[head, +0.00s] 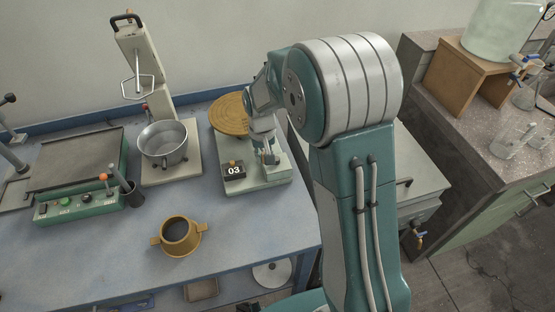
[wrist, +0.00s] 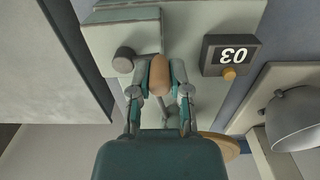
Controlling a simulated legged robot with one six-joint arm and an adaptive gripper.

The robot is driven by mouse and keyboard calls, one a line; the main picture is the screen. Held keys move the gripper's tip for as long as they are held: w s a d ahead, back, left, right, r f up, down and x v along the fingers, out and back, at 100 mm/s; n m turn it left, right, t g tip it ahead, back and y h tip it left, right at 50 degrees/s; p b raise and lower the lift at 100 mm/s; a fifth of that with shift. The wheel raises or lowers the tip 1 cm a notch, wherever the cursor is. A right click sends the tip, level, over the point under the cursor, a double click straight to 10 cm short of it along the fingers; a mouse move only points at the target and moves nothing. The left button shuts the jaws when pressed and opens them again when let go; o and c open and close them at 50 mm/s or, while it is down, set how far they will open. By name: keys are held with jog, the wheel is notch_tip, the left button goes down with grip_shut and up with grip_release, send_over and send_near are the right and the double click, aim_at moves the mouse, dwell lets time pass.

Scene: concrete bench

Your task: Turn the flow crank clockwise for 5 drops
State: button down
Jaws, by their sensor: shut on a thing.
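The dispenser (head: 270,177) is a pale green-grey unit on the bench, with a black counter (head: 234,170) on its front reading 03. The counter also shows upside down in the wrist view (wrist: 230,56). The flow crank's tan, rounded grip (wrist: 160,68) is between my gripper's two fingers. My gripper (head: 266,151) is shut on this grip, at the front of the dispenser; it also shows in the wrist view (wrist: 161,82). A grey round knob (wrist: 123,61) is just left of the grip in the wrist view. The crank's arm is mostly hidden.
A round wooden disc (head: 229,117) lies behind the dispenser. To the left are a metal pot (head: 162,157) on a stand, a green control unit (head: 83,206) and a brown two-handled pot (head: 181,247). Bare bench (head: 250,218) lies in front of the dispenser.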

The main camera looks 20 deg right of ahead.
jog(key=shift+w+d, duration=0.25)
jog(key=shift+w, duration=0.7)
jog(key=shift+w+d, duration=0.45)
jog(key=shift+w, duration=0.05)
jog(key=shift+w+d, duration=0.2)
jog(key=shift+d, duration=0.45)
jog(key=shift+w+d, duration=0.15)
jog(key=shift+d, duration=0.65)
jog(key=shift+s+d, duration=0.3)
jog(key=shift+d, duration=0.3)
jog(key=shift+s+d, duration=0.6)
jog(key=shift+d, duration=0.05)
jog(key=c, duration=0.5)
grip_release()
jog(key=shift+r, duration=0.1)
